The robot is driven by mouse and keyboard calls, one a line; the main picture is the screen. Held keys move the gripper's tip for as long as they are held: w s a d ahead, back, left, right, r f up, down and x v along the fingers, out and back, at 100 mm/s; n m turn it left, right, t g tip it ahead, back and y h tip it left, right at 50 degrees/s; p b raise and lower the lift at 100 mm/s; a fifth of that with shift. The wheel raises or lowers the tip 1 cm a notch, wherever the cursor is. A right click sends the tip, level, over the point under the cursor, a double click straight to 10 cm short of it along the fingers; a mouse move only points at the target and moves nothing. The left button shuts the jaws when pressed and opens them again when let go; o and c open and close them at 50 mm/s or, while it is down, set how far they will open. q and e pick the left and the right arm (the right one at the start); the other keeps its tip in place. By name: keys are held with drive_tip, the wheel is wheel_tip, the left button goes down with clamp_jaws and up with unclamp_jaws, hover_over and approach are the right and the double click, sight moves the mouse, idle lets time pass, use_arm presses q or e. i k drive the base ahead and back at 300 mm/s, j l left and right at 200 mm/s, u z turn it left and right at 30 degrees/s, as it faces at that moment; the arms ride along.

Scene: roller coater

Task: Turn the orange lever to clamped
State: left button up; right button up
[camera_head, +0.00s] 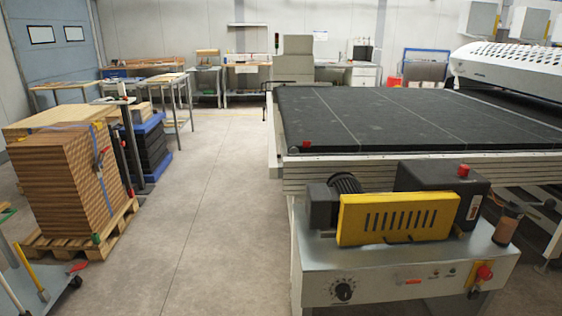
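No lever that I can clearly identify as the orange one shows in the head view. The roller coater (330,252) stands at the right, with a grey control box at its near end. A small red-orange knob on a yellow plate (484,272) sits at the right of the box's front. A brown cylindrical handle (507,226) stands above the box's right end; whether it is a lever is unclear. Neither of my grippers is in view.
A yellow slotted guard (397,218) and a black dial (344,291) are on the machine. A strapped brown board stack (68,185) stands on a pallet at the left. A cart with tools (25,285) is at the lower left. The concrete floor (205,200) between is clear.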

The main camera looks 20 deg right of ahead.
sight(399, 283)
drive_tip(key=i+l+z, duration=0.3)
drive_tip(key=l, duration=0.35)
drive_tip(key=i+l+z, duration=0.3)
drive_tip(key=l, duration=0.25)
drive_tip(key=i+l+z, duration=0.35)
drive_tip(key=i+l, duration=0.05)
drive_tip(key=l, duration=0.1)
